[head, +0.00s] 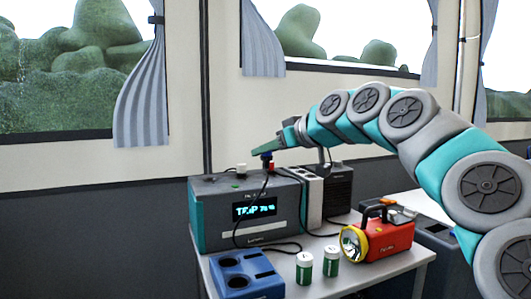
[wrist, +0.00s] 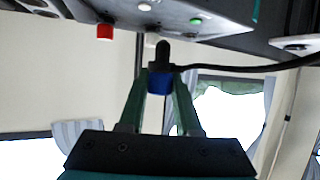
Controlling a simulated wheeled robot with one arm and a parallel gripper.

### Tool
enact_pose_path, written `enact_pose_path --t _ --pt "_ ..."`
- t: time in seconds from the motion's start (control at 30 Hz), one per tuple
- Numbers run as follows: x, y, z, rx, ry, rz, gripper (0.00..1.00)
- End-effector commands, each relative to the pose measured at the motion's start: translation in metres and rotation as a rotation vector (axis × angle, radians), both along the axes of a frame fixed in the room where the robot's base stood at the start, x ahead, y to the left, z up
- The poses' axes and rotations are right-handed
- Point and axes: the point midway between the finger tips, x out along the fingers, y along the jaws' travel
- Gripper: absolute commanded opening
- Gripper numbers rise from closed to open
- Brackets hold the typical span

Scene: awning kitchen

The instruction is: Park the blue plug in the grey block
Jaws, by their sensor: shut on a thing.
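The blue plug (wrist: 159,84) is between the two fingers of my gripper (wrist: 161,78), with a black end and a black cable leading off to the right. In the head view my gripper (head: 278,148) is above the top of the teal and grey unit (head: 213,225), whose display reads like "TRIP". The plug (head: 267,156) is over that top; I cannot tell whether it touches. A light grey block (head: 312,197) with dark openings on top stands against the unit's right side. Its sockets are too small to make out clearly.
A red button (wrist: 104,31), a white knob (head: 241,167) and a green light are on the unit's top. A blue holder (head: 247,279), two small white-green cans and a red-orange flashlight (head: 380,240) stand in front. A dark box (head: 338,187) is behind the grey block.

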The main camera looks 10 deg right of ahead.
Motion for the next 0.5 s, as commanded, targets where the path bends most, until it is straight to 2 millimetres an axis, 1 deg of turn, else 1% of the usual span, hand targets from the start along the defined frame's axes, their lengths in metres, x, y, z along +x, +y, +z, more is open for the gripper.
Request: enact_pose_path --t 0.03,0.1,0.2,0.5 --pt "0.009 -0.006 0.001 0.002 0.004 -0.002 0.00" --pt "0.021 -0.016 0.000 0.002 0.006 -0.003 0.00" --pt "0.036 -0.031 0.003 0.002 0.001 -0.005 0.00" --pt "0.076 -0.066 0.003 0.001 0.002 -0.005 0.00"
